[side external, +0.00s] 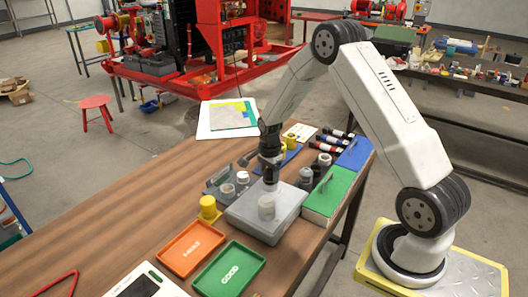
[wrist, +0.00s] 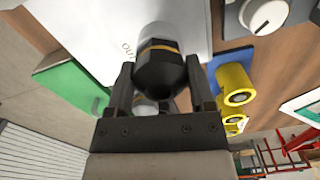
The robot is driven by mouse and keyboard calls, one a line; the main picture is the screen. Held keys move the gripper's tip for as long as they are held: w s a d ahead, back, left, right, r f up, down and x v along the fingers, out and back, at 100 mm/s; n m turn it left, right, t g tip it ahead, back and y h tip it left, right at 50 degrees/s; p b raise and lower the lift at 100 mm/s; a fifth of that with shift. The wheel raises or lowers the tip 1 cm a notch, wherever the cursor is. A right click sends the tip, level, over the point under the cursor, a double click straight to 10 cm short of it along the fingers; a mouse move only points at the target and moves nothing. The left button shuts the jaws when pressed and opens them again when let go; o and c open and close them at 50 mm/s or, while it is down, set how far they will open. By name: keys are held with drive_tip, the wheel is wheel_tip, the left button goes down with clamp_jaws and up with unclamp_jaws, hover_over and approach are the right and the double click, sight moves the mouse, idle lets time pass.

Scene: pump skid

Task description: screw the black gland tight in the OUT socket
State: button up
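The black gland (wrist: 160,68), a dark hex body with an orange band, sits between the two fingers of my gripper (wrist: 160,75) in the wrist view. The fingers appear to press on its sides. Its far end meets a pale rounded fitting (wrist: 166,34) at the grey box, beside the printed letters OUT (wrist: 128,48). I cannot tell how deep the gland is seated. In the side view my gripper (side external: 270,181) points down over the grey box (side external: 245,222); the gland is too small to make out there.
A green block (side external: 328,192) stands right of the box, and a yellow capped part (side external: 208,207) left. Orange (side external: 190,248) and green (side external: 229,270) trays lie in front.

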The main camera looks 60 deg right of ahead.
drive_tip(key=c, duration=0.3)
drive_tip(key=o, duration=0.4)
drive_tip(key=c, duration=0.4)
drive_tip(key=shift+m, duration=2.3)
drive_tip(key=shift+m, duration=0.3)
drive_tip(key=shift+m, duration=2)
